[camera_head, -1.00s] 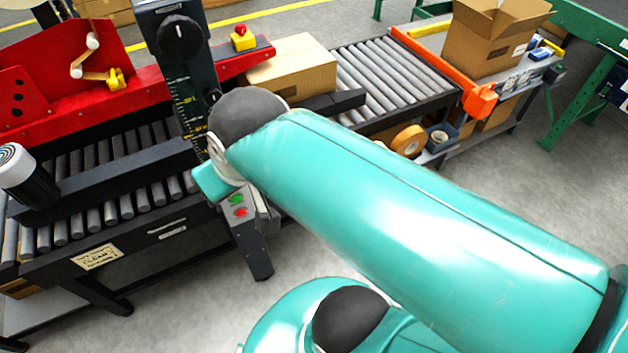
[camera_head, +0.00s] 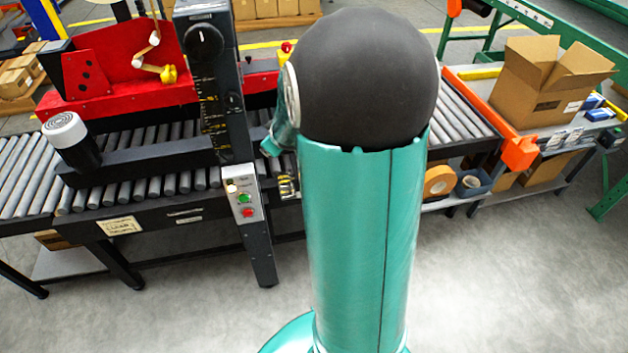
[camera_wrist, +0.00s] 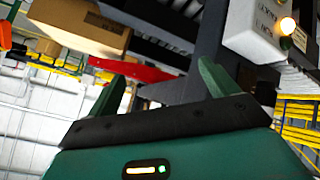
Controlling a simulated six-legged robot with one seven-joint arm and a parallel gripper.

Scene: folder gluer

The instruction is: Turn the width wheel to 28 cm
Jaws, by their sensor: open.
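A black round knob (camera_head: 203,42) sits at the top of the dark upright column in the head view. A second, smaller dark dial (camera_head: 236,101) sits lower on the column's side. I cannot tell for sure which is the width wheel. A vertical scale (camera_head: 212,120) with yellow marks runs down the column, too small to read. My gripper (camera_wrist: 158,85) is open and empty in the wrist view, its two green fingers apart. It touches no wheel that I can see. In the head view my arm hides it.
A control box (camera_head: 244,203) with a lit lamp and green and red buttons is below the scale; it also shows close by in the wrist view (camera_wrist: 250,35). The roller conveyor (camera_head: 30,180), red machine panel (camera_head: 115,65) and open carton (camera_head: 545,85) stand around. The floor in front is clear.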

